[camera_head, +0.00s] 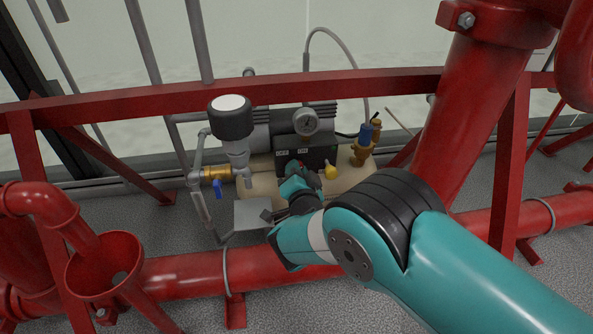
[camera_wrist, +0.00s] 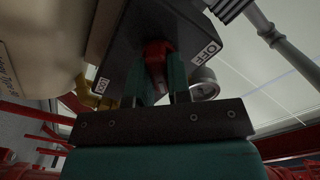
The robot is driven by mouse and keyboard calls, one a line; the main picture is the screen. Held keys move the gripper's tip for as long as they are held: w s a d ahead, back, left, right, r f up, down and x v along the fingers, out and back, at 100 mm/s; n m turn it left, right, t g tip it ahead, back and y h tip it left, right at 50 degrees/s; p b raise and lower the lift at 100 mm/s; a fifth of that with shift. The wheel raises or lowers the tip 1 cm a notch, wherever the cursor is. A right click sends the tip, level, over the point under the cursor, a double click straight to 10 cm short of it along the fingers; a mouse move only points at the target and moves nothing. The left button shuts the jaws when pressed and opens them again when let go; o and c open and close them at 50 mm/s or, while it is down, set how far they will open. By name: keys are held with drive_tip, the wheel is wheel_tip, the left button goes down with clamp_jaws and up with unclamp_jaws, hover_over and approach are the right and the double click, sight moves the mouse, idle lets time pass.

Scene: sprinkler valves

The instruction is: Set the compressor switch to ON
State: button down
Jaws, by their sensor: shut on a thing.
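The compressor's dark switch box (camera_head: 317,158) sits under a round gauge in the head view, with two small labels on its face too small to read there. In the wrist view the box (camera_wrist: 130,45) fills the upper middle. Its OFF label (camera_wrist: 208,52) is right of the red switch (camera_wrist: 157,50), and its other label (camera_wrist: 103,85), apparently ON, is lower left. My gripper (camera_wrist: 158,75) has its teal fingers on both sides of the red switch, shut on it. In the head view my gripper (camera_head: 296,180) is at the box front. The switch's exact setting is hard to tell.
A red pipe (camera_head: 190,272) runs low in front, and a red rail (camera_head: 150,97) crosses behind. A blue-handled valve (camera_head: 217,188) is left of the box. A brass fitting with a blue cap (camera_head: 366,135) and a yellow knob (camera_head: 330,172) are to the right.

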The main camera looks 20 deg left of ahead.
drive_tip(key=shift+f, duration=0.1)
drive_tip(key=c, duration=1.1)
unclamp_jaws()
drive_tip(key=shift+o, duration=0.2)
drive_tip(key=p+v, duration=1.7)
drive_tip(key=p, duration=0.5)
drive_tip(key=shift+s+p, duration=0.25)
drive_tip(key=shift+p, duration=0.05)
